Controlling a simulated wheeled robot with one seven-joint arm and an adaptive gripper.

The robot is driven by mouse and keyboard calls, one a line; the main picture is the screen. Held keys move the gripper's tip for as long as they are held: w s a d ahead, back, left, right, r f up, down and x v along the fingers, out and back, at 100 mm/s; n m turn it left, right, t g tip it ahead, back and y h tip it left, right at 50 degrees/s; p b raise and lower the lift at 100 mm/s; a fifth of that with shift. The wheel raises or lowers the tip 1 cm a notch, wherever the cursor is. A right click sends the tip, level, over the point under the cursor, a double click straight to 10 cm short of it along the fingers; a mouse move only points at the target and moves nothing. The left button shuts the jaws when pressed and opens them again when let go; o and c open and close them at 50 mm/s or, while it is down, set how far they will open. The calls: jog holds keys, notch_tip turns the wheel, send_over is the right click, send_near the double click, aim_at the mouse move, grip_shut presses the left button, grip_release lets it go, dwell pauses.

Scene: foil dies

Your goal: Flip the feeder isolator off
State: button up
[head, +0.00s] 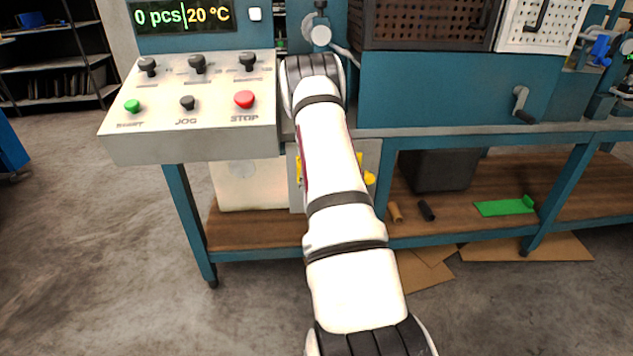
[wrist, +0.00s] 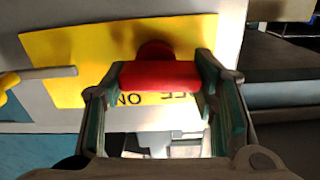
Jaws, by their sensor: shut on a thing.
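The feeder isolator's red handle (wrist: 160,75) lies level across the wrist view, between the two green-padded fingers of my gripper (wrist: 163,78). My gripper is shut on it, one finger at each end. Behind it, a round dark red hub (wrist: 156,50) sits on a yellow plate (wrist: 75,62). Lettering for ON and OFF shows upside down below the handle, and the fingers and handle partly cover it. In the head view my arm hides the handle and my gripper. Only yellow edges (head: 369,178) of things on the grey panel (head: 373,152) show beside the arm.
In the wrist view a grey rod (wrist: 48,74) with a yellow end stands left of my gripper. The control box (head: 190,145) with knobs and a red STOP button (head: 244,99) overhangs to the left. A dark bin (head: 440,171) stands on the lower shelf to the right.

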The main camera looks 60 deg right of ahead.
jog(key=shift+n, duration=0.5)
jog(key=o, duration=1.2)
jog(key=shift+c, duration=0.2)
jog(key=shift+a, duration=0.1)
jog(key=v, duration=1.1)
jog(key=shift+s+a, duration=0.25)
jog(key=shift+s, duration=0.05)
